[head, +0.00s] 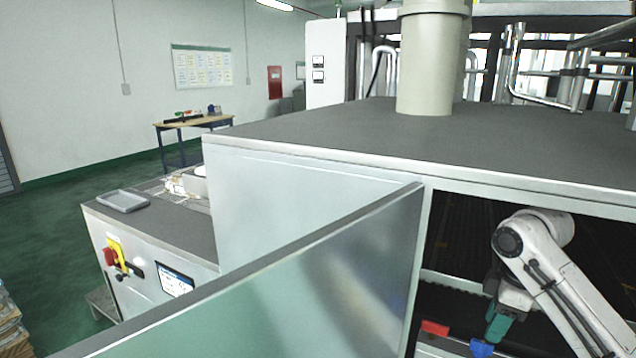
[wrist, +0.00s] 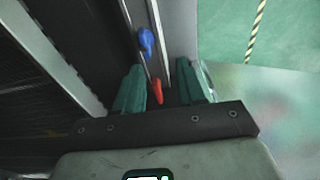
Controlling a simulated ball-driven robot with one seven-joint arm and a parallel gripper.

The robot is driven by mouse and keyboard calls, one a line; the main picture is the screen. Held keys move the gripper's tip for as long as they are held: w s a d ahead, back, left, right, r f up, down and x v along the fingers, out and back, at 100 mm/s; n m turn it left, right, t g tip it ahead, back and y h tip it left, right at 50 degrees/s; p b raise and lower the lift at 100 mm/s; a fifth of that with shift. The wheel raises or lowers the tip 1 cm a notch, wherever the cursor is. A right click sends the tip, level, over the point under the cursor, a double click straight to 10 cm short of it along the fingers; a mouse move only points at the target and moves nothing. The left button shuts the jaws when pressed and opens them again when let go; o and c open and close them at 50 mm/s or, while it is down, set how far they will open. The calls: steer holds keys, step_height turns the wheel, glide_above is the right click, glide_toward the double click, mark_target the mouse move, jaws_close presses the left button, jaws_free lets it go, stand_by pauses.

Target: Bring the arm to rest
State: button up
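My arm (head: 555,285) reaches down into the opening of a large grey machine (head: 310,190) at the right of the head view. My gripper (wrist: 160,68) has two teal fingers standing apart with a gap between them. It also shows in the head view (head: 497,328), low in the opening. A blue thing (wrist: 146,42) and a red thing (wrist: 157,92) lie beyond the fingers along a metal rail. They also show in the head view, the blue one (head: 482,347) near the fingertips and the red one (head: 434,328) to its left. Nothing appears to be held.
An open metal door panel (head: 330,270) stands left of the opening, and a flat machine roof hangs over it. A lower cabinet (head: 150,235) with a grey tray (head: 122,201) and a red-yellow switch stands at left. A workbench (head: 193,122) is farther back.

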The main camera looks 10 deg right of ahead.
steer(key=s+a+f+m+t+y, duration=0.1)
steer(key=a+f, duration=0.3)
steer(key=a, duration=0.2)
steer(key=s+a+f+m+y, duration=0.1)
steer(key=a+f, duration=0.2)
steer(key=a, duration=0.4)
steer(key=s+a+f+m+y, duration=0.1)
steer(key=s+a+f+m, duration=0.2)
steer(key=s+a+f, duration=0.45)
steer(key=s+d+f+m+h, duration=0.1)
steer(key=s+d+f+m, duration=0.1)
steer(key=s, duration=0.6)
steer(key=s+d+f+m+h, duration=0.1)
steer(key=s+d+f+m, duration=0.1)
steer(key=s, duration=0.7)
steer(key=s+d+f+m+h, duration=0.2)
steer(key=s+d, duration=0.3)
steer(key=s, duration=0.4)
steer(key=shift+s+f+m+g, duration=0.3)
steer(key=shift+f+g, duration=0.1)
steer(key=shift+f, duration=0.5)
